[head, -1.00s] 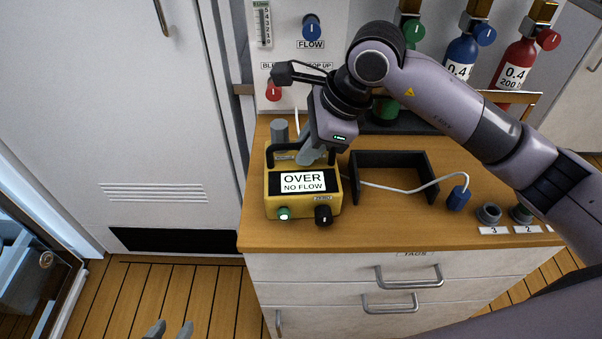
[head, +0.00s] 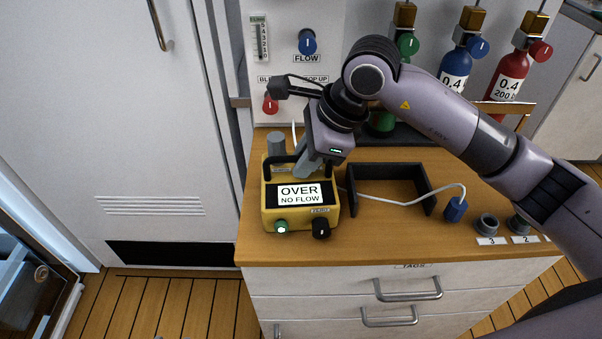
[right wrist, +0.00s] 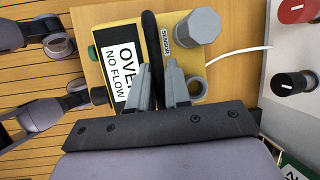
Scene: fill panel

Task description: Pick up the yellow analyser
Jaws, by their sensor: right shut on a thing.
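The yellow analyser (head: 268,215) stands on the left part of the wooden worktop (head: 385,235). Its screen reads "OVER NO FLOW", with a lit green button and a black knob on its front. My right gripper (head: 301,168) comes down from above and is shut on the analyser's black carry handle. In the right wrist view, the handle (right wrist: 152,40) runs between the two grey fingers (right wrist: 160,82), beside the "SENSOR" label and the grey sensor cap (right wrist: 198,26). The analyser appears to rest on the worktop. My left gripper is not in view.
A black open-sided holder (head: 388,170) stands just right of the analyser. A white cable runs past it to a blue plug (head: 455,210). Sockets labelled 3 (head: 487,224) and 2 (head: 519,223) lie farther right. A panel with knobs and gas bottles (head: 455,68) stands behind.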

